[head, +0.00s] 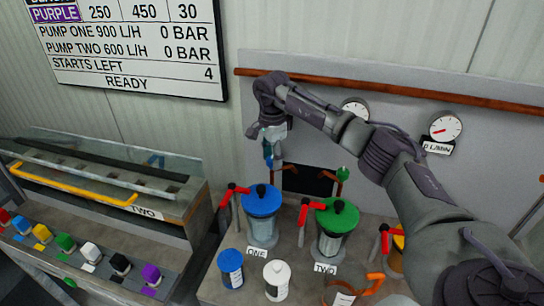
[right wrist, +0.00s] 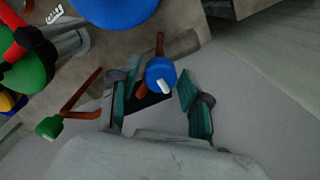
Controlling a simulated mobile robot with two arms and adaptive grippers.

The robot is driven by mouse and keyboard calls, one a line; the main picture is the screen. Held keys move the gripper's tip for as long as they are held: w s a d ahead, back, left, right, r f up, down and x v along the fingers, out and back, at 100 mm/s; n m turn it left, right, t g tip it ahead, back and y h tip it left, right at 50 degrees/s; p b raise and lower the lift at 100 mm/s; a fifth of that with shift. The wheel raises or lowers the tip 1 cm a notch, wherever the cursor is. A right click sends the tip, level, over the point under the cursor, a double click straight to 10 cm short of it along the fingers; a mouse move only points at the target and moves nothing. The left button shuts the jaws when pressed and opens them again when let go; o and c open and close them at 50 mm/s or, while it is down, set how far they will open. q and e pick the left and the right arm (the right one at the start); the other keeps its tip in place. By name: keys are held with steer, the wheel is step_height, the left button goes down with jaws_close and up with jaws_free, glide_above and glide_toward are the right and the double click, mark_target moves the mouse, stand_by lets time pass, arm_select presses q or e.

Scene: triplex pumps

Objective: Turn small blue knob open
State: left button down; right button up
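The small blue knob (right wrist: 160,74) has a white mark and sits on a brown pipe end by a dark opening in the panel. In the right wrist view it lies between the two teal-padded fingers of my right gripper (right wrist: 157,100), with a gap visible on each side. The gripper is open. In the head view my right gripper (head: 270,146) points down over the small blue knob (head: 268,160), partly covering it. How deep the knob sits between the fingers I cannot tell. My left gripper is not in view.
A small green knob (head: 342,173) stands to the right on another brown pipe. In front are a big blue-lidded canister (head: 262,228) and a green-lidded one (head: 331,241), with red levers (head: 235,188) beside them. A brown rail (head: 400,92) crosses the panel above.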

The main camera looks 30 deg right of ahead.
jaws_close()
steer(key=shift+m, duration=0.4)
steer(key=m, duration=0.3)
steer(key=shift+m, duration=0.3)
steer(key=m+p, duration=0.1)
steer(key=m, duration=0.8)
steer(key=shift+r, duration=0.1)
steer(key=shift+m+p, duration=0.45)
steer(key=shift+m, duration=1.85)
